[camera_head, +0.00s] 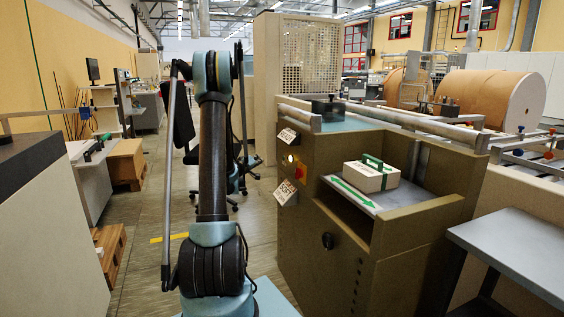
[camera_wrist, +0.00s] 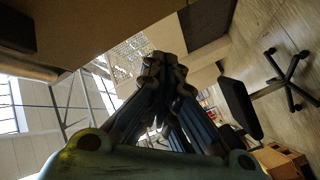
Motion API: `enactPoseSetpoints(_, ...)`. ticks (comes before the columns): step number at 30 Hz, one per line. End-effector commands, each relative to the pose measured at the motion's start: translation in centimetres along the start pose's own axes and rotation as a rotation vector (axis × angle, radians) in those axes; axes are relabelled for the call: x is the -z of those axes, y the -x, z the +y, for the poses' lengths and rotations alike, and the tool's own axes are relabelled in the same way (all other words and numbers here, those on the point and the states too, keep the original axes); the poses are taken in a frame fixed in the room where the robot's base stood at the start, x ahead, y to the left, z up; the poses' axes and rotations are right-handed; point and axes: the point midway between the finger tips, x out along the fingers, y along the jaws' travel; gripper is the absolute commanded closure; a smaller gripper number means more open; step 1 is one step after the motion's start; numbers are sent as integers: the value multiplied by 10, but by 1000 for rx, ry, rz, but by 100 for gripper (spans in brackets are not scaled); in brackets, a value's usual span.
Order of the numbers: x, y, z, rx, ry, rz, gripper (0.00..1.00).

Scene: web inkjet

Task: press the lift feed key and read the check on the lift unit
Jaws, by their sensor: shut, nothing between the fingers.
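The olive-brown lift unit (camera_head: 330,270) stands right of centre in the head view. On its left face are two white signs, an upper one (camera_head: 288,135) and a lower one (camera_head: 285,192), too small to read surely. Between them are a small yellow lit spot (camera_head: 291,158) and an orange-red part (camera_head: 300,171); I cannot tell which is the key. A white box with a green strap (camera_head: 368,175) sits on the unit's tray beside a green arrow (camera_head: 352,192). My gripper (camera_wrist: 165,62) is shut and empty in the wrist view, apart from any surface. In the head view my arm hides it.
A grey metal table (camera_head: 520,245) stands at the right front, and a grey cabinet (camera_head: 45,220) at the left. An office chair (camera_wrist: 285,75) stands on the floor behind my arm. Large paper rolls (camera_head: 500,100) lie at the back right. The aisle left of my arm is mostly clear.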

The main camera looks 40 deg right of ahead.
Motion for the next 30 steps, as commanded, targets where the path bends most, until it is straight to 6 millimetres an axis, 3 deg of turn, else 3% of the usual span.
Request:
enactPoseSetpoints(13,-4,-5,5,-1,-2,-3,100)
enactPoseSetpoints(30,-36,-50,37,0,-2,-2,100)
